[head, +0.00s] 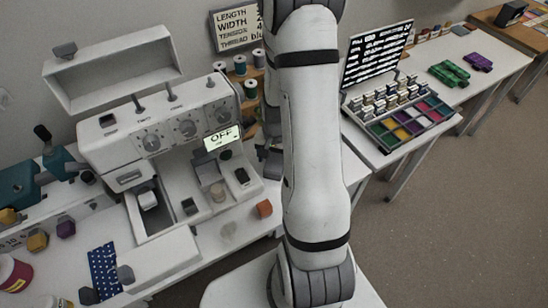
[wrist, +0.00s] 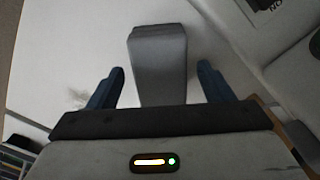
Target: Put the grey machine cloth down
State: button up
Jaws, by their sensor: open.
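In the wrist view the grey machine cloth (wrist: 158,62) shows as a folded grey block on a white surface. It lies between and beyond the two blue fingertips of my gripper (wrist: 160,88). The fingers are open, with a gap on each side of the cloth, and neither is seen touching it. Its near end is hidden by my gripper's body. In the head view my gripper (head: 268,160) is a dark shape beside the sewing machine, mostly hidden behind my arm. I cannot make out the cloth in the head view.
The white sewing machine (head: 180,130) with an OFF display stands left of my arm. An orange block (head: 264,209) sits near its base. A tray of coloured compartments (head: 410,122) and green items (head: 449,73) are on the right table. The floor at right is clear.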

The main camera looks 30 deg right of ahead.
aim_at(275, 161)
notch_tip(275, 161, up, 12)
jog(key=s+a+r+n+t, duration=0.2)
jog(key=s+a+r+n, duration=0.6)
jog(key=s+a+r, duration=0.4)
jog(key=shift+s+a+r+n+t, duration=0.15)
jog(key=shift+r+n+t, duration=0.2)
jog(key=shift+r, duration=0.4)
dwell(0.5)
